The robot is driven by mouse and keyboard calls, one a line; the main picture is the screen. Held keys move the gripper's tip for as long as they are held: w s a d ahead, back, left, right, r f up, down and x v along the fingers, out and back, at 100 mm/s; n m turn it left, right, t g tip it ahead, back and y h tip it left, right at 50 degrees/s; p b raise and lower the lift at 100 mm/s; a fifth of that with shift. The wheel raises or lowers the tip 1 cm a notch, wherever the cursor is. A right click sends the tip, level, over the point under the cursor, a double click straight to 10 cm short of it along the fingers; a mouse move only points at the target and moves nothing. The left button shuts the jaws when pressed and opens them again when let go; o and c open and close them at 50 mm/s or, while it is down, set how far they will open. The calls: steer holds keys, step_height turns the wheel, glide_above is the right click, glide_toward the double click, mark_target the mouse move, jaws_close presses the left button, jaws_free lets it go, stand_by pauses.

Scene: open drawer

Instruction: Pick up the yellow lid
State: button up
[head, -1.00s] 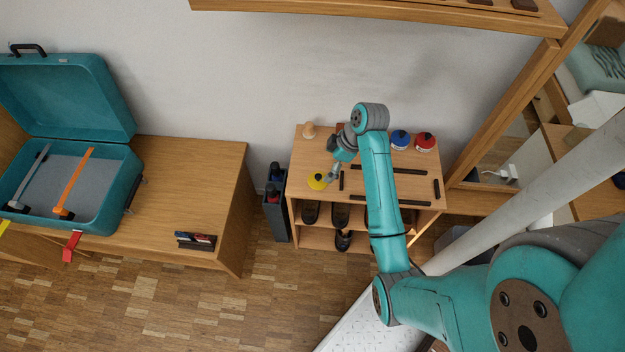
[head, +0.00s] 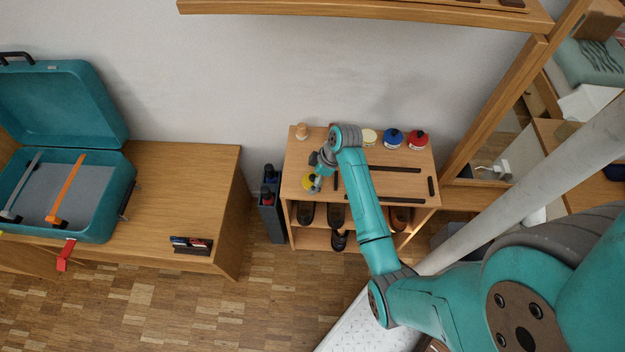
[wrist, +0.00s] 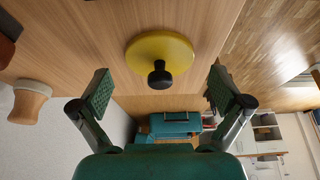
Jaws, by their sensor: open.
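The yellow lid (wrist: 160,52) is a round disc with a black knob. It lies on top of the small wooden shelf unit (head: 400,190), near its left edge, and shows in the head view (head: 308,182) partly behind my gripper. My gripper (wrist: 160,92) is open and empty. In the wrist view its two fingers stand apart on either side of the lid's black knob, short of the lid and not touching it. In the head view my gripper (head: 316,180) is right by the lid, and its fingertips are hard to make out there.
A blue lid (head: 393,138), a red lid (head: 417,140) and a pale lid (head: 369,136) stand at the shelf top's back. A wooden knob-like object (head: 302,131) stands at back left. Black bars (head: 395,169) lie on the top. An open teal case (head: 125,185) sits on the left bench.

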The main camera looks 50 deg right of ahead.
steer(key=c, duration=1.1)
steer(key=shift+c, duration=0.5)
steer(key=shift+s+f, duration=0.1)
